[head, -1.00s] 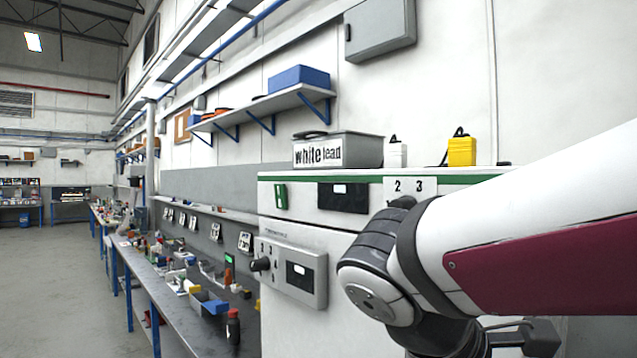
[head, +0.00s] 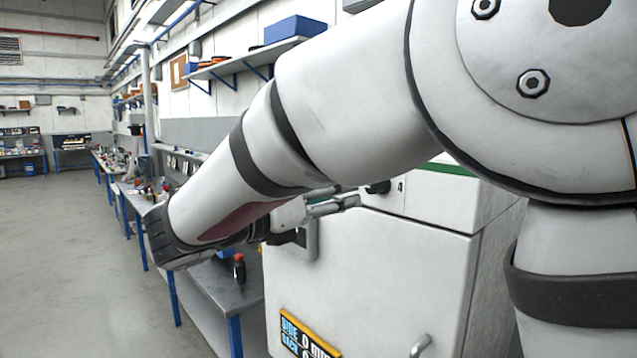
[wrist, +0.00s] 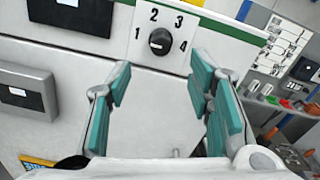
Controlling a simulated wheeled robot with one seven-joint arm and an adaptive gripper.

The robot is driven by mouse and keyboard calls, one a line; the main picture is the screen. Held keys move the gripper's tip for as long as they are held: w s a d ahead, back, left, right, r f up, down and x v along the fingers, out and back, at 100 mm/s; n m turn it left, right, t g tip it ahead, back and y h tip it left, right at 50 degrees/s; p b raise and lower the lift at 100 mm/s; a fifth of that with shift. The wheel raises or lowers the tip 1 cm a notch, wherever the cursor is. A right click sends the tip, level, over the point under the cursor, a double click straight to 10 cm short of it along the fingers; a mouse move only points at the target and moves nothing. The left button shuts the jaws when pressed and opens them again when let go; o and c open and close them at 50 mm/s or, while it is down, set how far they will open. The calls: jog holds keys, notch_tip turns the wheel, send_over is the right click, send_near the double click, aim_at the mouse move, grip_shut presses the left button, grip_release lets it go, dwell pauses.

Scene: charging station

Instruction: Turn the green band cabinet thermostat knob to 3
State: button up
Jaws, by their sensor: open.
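The thermostat knob (wrist: 160,41) is black and round, on a white plate (wrist: 140,58) marked 1, 2, 3 and 4, on the front of the green band cabinet (wrist: 62,60). I cannot clearly tell which number it points to. It also shows in the head view (head: 378,187), beside the plate's bare edge. My gripper (wrist: 161,80) is open and empty, its teal pads spread wide. In the wrist view the knob sits beyond the fingertips, roughly centred between them and apart from them. In the head view my gripper (head: 336,202) is just left of the knob.
The green band (wrist: 238,34) runs along the cabinet top. A dark display (wrist: 75,12) and a grey control box (wrist: 28,92) are to the left in the wrist view. A door handle (head: 421,345) sticks out low on the cabinet. A workbench (head: 215,285) stands left; open floor (head: 85,255) lies beyond.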

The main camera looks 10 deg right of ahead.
aim_at(382, 188)
jog(key=p+x, duration=0.1)
jog(key=x, duration=0.9)
jog(key=shift+p, duration=0.35)
grip_shut()
